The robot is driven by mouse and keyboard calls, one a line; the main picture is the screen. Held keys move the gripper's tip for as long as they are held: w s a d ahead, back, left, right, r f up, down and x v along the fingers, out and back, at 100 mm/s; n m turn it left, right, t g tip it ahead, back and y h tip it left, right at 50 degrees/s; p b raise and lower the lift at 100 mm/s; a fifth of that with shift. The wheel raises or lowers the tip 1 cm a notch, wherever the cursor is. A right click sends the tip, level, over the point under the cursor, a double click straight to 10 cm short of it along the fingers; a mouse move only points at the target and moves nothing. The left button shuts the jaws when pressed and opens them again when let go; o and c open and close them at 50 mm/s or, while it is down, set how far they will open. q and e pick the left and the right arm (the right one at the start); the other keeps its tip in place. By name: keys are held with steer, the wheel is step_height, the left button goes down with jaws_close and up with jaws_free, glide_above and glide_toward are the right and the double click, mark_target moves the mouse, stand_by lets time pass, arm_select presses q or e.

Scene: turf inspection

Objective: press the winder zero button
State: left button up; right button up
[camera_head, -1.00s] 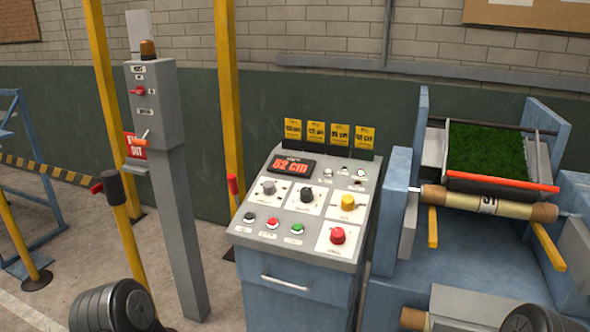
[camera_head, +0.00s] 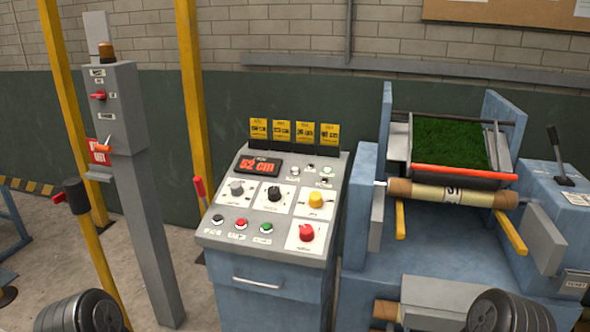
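A grey control console (camera_head: 270,225) stands in the middle of the view. Its red digital display (camera_head: 261,166) seems to read 52 cm. The sloped panel carries a grey knob (camera_head: 237,188), a black knob (camera_head: 273,193), a yellow knob (camera_head: 315,200) and a red mushroom button (camera_head: 306,232). Black (camera_head: 218,219), red (camera_head: 241,223) and green (camera_head: 266,228) buttons line the front left. Small pale controls (camera_head: 310,168) sit right of the display. The labels are too small to read, so I cannot tell which one is winder zero. Neither gripper is in view; only my dark rounded arm parts show at the bottom corners.
Right of the console is a blue winder machine (camera_head: 440,258) with green turf (camera_head: 448,142), a roll (camera_head: 453,195) and a black lever (camera_head: 559,155). A grey post with a switch box (camera_head: 122,105) and yellow poles (camera_head: 192,90) stand left. Open floor lies between post and console.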

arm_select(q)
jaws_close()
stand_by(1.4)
